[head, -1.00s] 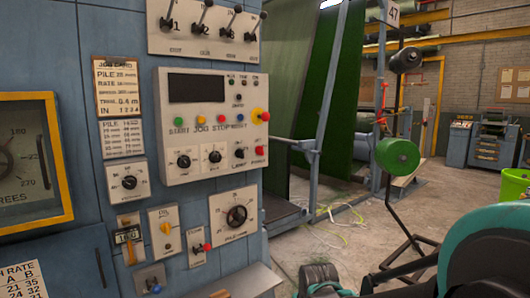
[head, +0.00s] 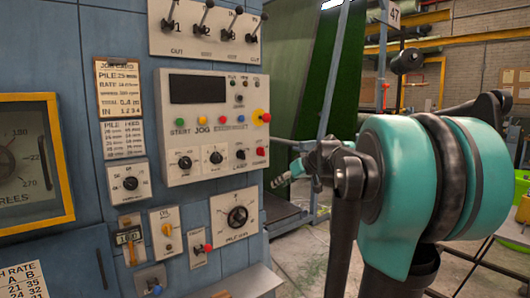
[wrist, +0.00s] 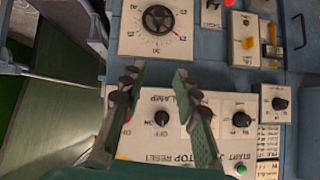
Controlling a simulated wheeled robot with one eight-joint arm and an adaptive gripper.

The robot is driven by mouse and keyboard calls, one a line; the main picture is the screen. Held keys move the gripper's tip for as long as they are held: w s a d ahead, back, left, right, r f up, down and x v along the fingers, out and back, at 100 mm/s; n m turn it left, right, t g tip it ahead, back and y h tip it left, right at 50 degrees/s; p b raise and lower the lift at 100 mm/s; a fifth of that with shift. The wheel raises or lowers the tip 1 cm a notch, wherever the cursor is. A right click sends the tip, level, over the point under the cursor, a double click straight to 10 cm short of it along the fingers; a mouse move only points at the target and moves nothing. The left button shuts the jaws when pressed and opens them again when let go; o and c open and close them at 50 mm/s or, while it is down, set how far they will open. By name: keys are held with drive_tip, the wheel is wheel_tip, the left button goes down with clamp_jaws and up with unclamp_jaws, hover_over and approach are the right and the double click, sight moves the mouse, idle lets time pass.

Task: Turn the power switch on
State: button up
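No label reading "power" is legible, so I cannot tell which control is the power switch. The pale control panel (head: 192,120) carries black knobs, small toggles, coloured buttons and a yellow-collared red knob. A separate box with a black knob (head: 130,184) sits left of it. My gripper (head: 284,178) is right of the panel in the head view, apart from it. The wrist view sees the panel upside down; my gripper (wrist: 157,75) is open and empty there, fingers either side of a black control (wrist: 162,118) beneath the LAMP label.
A dial box (head: 236,216) and a red-tipped switch box (head: 197,246) sit below the panel. Levers (head: 205,22) stand above it. A yellow-framed gauge (head: 25,160) is at left. Green turf (head: 300,75) hangs behind. A grey ledge (head: 245,283) juts out below.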

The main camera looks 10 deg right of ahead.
drive_tip(key=w+d+r+n+t, duration=0.1)
drive_tip(key=w+d+r, duration=0.15)
drive_tip(key=r, duration=0.45)
drive_tip(key=w+d+r+t, duration=0.2)
drive_tip(key=w+r, duration=0.2)
drive_tip(key=r, duration=0.3)
drive_tip(key=y, duration=0.1)
approach(264, 150)
drive_tip(key=x, duration=0.9)
drive_tip(key=shift+w+f, duration=0.2)
drive_tip(key=shift+w, duration=0.05)
clamp_jaws()
